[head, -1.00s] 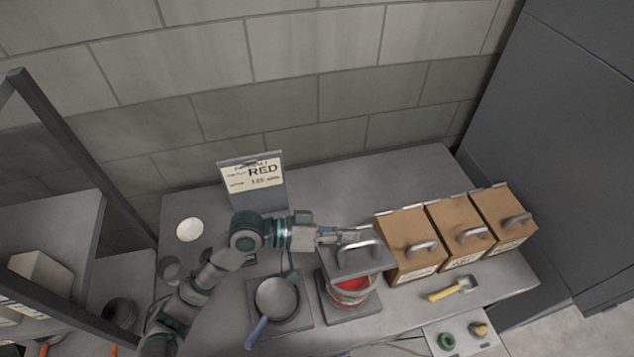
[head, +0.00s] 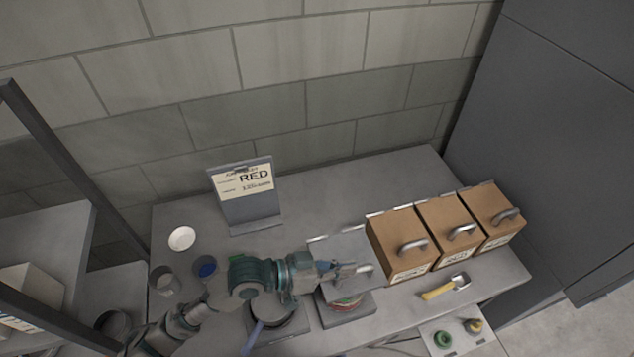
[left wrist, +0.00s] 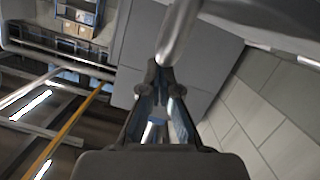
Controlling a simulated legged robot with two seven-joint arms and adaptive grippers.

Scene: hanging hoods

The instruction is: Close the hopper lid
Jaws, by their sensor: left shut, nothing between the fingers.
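The grey hopper lid (head: 340,247) lies at the left end of the row of brown hoppers and looks about flat; I cannot tell whether it is fully down. My left gripper (head: 352,270) is over the lid's front part, close to its metal handle, and covers part of it. In the left wrist view the fingers (left wrist: 163,95) are shut and empty, with a curved metal bar (left wrist: 178,35) just beyond their tips. Contact is unclear. A grey panel shows behind them. My right gripper is not in view.
Brown handled hoppers (head: 403,248) stand right of the grey lid. A yellow-handled scoop (head: 443,287) lies at right. A RED sign (head: 245,195) and white dish (head: 181,238) stand at back left.

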